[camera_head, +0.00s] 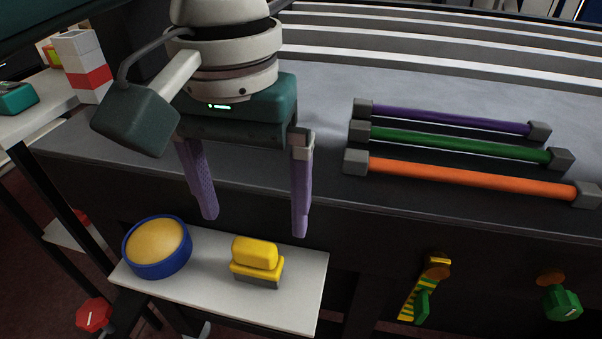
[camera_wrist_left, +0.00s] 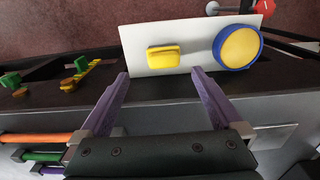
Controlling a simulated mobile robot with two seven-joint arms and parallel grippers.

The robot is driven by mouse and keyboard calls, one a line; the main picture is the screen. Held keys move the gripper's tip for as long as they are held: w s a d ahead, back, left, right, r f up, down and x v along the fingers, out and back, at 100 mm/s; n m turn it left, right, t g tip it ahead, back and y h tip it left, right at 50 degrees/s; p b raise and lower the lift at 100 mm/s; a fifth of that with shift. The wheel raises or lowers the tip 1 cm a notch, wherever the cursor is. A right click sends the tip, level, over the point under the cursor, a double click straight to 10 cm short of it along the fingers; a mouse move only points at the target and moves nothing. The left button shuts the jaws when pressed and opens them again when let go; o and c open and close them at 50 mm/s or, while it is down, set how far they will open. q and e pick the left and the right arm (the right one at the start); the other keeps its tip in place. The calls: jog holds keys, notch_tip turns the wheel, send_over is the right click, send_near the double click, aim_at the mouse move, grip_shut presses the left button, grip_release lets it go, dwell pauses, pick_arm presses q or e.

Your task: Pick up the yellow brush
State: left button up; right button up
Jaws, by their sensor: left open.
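The yellow brush (camera_head: 257,256) sits on a small white shelf (camera_head: 297,274) below the front edge of the table. It has a yellow grip on top and a grey underside. My left gripper (camera_head: 254,227) is open and empty, with its two purple fingers pointing down above and behind the brush. In the left wrist view, the brush (camera_wrist_left: 163,56) lies on the white shelf (camera_wrist_left: 137,36), ahead of the open fingertips (camera_wrist_left: 160,84) and apart from them. My right gripper is in neither view.
A round blue-rimmed yellow thing (camera_head: 157,247) stands on the shelf left of the brush. Purple (camera_head: 450,117), green (camera_head: 455,143) and orange (camera_head: 470,178) bars cross the table at right. A yellow-green handle (camera_head: 425,290), green knob (camera_head: 562,301) and red knob (camera_head: 94,314) are nearby.

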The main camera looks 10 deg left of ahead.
aim_at(256, 261)
pick_arm(q)
notch_tip(256, 261, down, 5)
jog(key=shift+s+r+b, duration=0.1)
jog(key=shift+r+b, duration=0.1)
jog(key=shift+b, duration=0.5)
jog(key=f+b, duration=0.1)
jog(key=f, duration=0.2)
jog(key=f+b, duration=0.1)
jog(key=f, duration=0.1)
jog(key=shift+a+f+b, duration=0.15)
jog(key=shift+a+b, duration=0.15)
jog(key=c, duration=1.3)
notch_tip(256, 261, up, 20)
jog(key=p, duration=0.7)
